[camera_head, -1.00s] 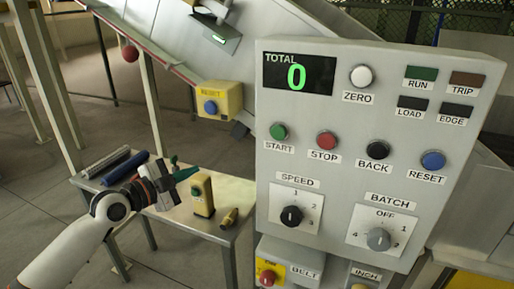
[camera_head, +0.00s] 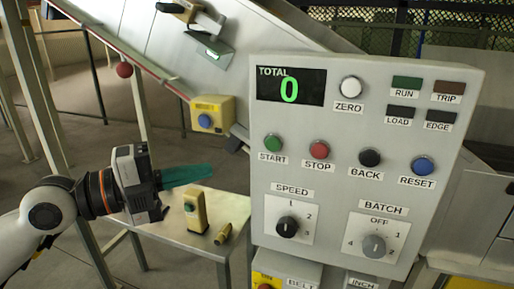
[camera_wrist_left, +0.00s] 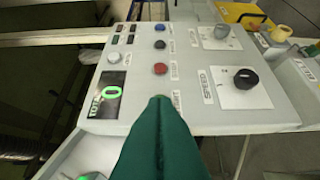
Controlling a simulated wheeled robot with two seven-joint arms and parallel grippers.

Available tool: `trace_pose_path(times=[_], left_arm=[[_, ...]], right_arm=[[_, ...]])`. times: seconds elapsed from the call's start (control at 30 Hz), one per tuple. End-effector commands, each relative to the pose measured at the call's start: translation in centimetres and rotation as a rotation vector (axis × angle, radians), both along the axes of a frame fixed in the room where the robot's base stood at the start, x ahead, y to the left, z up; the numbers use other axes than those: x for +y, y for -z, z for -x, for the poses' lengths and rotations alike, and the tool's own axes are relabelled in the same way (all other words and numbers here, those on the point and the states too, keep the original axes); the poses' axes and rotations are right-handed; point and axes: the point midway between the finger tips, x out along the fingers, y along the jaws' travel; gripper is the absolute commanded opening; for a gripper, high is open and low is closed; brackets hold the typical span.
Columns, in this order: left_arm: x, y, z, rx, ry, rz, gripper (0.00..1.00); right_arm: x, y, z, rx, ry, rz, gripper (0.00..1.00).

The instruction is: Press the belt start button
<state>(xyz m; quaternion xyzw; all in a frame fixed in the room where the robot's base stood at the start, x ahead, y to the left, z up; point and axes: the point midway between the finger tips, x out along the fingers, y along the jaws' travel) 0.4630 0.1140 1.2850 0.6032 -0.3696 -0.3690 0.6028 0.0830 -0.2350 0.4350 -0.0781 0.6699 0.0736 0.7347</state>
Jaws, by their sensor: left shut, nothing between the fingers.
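The grey control panel (camera_head: 340,185) fills the right of the head view. Its green START button (camera_head: 273,143) sits at the left, beside the red STOP button (camera_head: 319,150). My left gripper (camera_head: 209,170) has its teal fingers shut and empty, pointing at the panel. It is left of and lower than the START button in the head view, with a gap between. In the left wrist view the shut fingers (camera_wrist_left: 160,108) reach up to the START label (camera_wrist_left: 176,100) and hide the green button. The red STOP button (camera_wrist_left: 160,68) shows just past the tip. My right gripper is out of view.
The panel display (camera_head: 291,86) reads 0. A yellow box with a blue button (camera_head: 212,115) hangs by the sloped chute (camera_head: 130,30).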

Motion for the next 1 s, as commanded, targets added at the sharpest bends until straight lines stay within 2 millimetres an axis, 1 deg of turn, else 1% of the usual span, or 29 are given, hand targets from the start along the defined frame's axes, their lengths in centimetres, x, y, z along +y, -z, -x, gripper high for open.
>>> trace_pose_path(times=[0.03, 0.1, 0.17, 0.3, 0.5, 0.6, 0.7, 0.83, 1.0], left_arm=[[-0.6, -0.5, -0.2, 0.000, 0.002, 0.002, 0.00], [-1.6, -0.7, -0.7, -0.001, 0.004, 0.003, 0.00], [-2.6, -0.8, -1.2, 0.002, 0.006, 0.004, 0.00], [-5.4, -0.8, -2.6, 0.002, 0.005, 0.004, 0.00], [-8.8, -0.6, -4.4, 0.004, 0.004, 0.004, 0.00], [-9.0, -0.4, -6.1, 0.004, 0.000, 0.002, 0.00], [-9.3, -0.4, -7.1, 0.002, 0.000, 0.002, 0.00], [-9.5, -0.2, -7.8, 0.001, 0.001, 0.002, 0.00], [-9.6, 0.0, -8.0, 0.000, 0.000, 0.000, 0.00]], right_arm=[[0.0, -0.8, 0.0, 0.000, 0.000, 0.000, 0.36], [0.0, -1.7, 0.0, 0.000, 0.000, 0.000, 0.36], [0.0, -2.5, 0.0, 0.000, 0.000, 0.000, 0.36], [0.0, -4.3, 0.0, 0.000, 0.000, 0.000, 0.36], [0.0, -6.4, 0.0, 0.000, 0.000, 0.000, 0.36], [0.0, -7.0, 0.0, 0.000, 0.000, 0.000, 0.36], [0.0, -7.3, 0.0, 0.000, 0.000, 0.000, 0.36], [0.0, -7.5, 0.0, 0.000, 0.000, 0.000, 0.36], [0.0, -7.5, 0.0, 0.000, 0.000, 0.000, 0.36]])
